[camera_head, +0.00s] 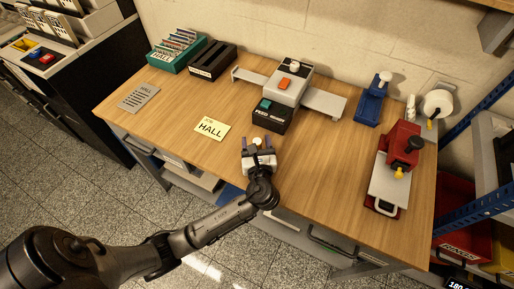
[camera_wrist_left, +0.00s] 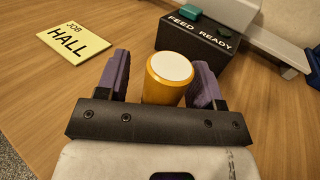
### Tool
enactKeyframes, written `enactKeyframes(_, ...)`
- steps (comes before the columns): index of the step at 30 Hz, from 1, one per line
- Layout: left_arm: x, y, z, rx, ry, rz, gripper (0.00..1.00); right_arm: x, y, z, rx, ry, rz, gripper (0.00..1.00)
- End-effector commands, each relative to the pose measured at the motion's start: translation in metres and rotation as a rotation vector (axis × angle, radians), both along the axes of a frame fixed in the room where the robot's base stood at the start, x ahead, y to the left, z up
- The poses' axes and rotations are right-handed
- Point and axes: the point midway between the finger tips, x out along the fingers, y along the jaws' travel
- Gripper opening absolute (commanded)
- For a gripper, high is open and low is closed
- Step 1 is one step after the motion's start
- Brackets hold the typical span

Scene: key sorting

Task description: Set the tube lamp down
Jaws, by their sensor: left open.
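The tube lamp (camera_wrist_left: 170,78), an orange cylinder with a white round top, stands upright on the wooden table between the fingers of my left gripper (camera_wrist_left: 162,64). The fingers are open, one purple pad on each side, with a visible gap on the left; whether the right pad touches it is hard to tell. The lamp's lower part is hidden behind the gripper's dark bar. In the head view only the lamp's pale top (camera_head: 257,141) shows clearly, and my left gripper (camera_head: 258,146) sits near the table's front edge. My right gripper is not in view.
A black box marked FEED READY (camera_head: 271,117) stands just behind the lamp. A yellow HALL card (camera_head: 212,130) lies to the left. Farther off are a grey-white machine (camera_head: 290,86), a blue tool (camera_head: 371,103) and a red press (camera_head: 401,146). The table's left front is bare.

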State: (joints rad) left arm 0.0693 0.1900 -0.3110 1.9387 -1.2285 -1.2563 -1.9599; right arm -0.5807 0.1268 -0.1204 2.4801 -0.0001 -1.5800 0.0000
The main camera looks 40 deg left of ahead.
Motion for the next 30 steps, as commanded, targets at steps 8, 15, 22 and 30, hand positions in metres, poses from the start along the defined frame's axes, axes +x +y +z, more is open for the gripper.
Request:
enactKeyframes(8, 0.0003, 0.0001, -0.0006, -0.001, 0.001, -0.001, 0.53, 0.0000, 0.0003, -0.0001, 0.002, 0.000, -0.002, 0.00)
enactKeyframes(15, 0.0002, -0.0001, -0.0006, -0.001, 0.001, -0.001, 0.30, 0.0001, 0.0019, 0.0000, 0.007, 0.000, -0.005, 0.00)
enactKeyframes(22, 0.0002, -0.0001, -0.0007, -0.001, 0.001, -0.001, 0.08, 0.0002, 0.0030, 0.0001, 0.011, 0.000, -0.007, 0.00)
enactKeyframes(30, 0.0002, -0.0001, 0.0006, -0.001, 0.000, -0.001, 0.04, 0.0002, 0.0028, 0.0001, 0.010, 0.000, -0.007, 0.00)
